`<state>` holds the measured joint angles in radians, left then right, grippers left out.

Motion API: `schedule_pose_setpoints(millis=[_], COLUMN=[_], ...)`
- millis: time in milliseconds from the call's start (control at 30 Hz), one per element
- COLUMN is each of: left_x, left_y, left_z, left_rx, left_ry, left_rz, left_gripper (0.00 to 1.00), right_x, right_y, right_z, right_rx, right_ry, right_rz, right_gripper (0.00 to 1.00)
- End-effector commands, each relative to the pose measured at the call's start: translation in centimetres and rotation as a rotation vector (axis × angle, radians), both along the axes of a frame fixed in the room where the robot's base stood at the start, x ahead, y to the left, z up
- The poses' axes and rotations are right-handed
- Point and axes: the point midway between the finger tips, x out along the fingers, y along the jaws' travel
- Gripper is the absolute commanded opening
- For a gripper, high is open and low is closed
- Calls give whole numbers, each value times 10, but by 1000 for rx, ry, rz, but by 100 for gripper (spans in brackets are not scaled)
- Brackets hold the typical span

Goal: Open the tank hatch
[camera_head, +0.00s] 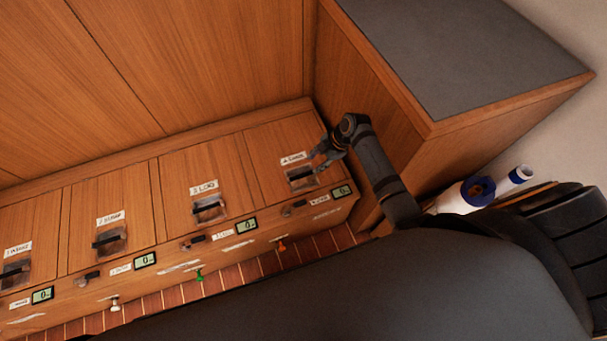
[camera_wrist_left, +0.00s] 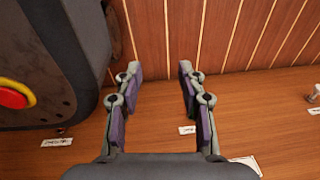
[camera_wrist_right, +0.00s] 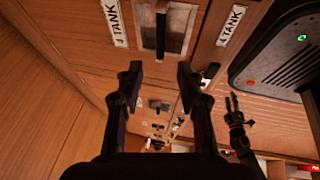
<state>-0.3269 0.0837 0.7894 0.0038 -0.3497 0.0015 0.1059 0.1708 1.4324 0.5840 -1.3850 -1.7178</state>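The bench top has several shut wooden hatches, each with a recessed pull. The rightmost hatch (camera_head: 268,142) has a pull (camera_head: 300,174) with a dark bar. In the right wrist view, a dark handle bar (camera_wrist_right: 161,35) crosses a metal recess (camera_wrist_right: 181,30), beside a label reading "4 TANK" (camera_wrist_right: 115,22). My right gripper (camera_head: 320,156) is by this pull, its open fingers (camera_wrist_right: 160,78) pointing toward the recess; contact is not visible. My left gripper (camera_wrist_left: 159,70) is open and empty above wood beside a striped floor; it is hidden in the head view.
Other hatch pulls (camera_head: 208,208) (camera_head: 109,241) run to the left. Small displays (camera_head: 246,226) and coloured knobs (camera_head: 200,274) line the bench front. A grey-topped cabinet (camera_head: 455,50) rises close right of the rightmost hatch. White-and-blue rolls (camera_head: 468,194) lie at right.

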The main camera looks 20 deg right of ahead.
Motion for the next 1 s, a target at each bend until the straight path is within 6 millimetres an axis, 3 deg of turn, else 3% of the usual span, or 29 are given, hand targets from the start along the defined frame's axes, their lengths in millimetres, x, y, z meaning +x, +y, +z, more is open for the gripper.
schedule_pose_setpoints(millis=[167,400,600,1000], left_x=[7,33,51,57], left_y=[0,-1,-2,-3], left_z=[-2,-3,1,5], left_rx=[0,0,-1,-1], left_ry=[-5,-15,-21,-22], left_rz=[0,0,-1,-1], left_gripper=[40,40,40,40], right_x=[2,11,16,17], right_y=[5,25,37,40], right_z=[-15,-63,-90,-96], right_rx=[0,0,-1,-2], right_ry=[2,2,1,1], right_rz=[-3,-4,-4,-5], right_gripper=[37,37,37,35])
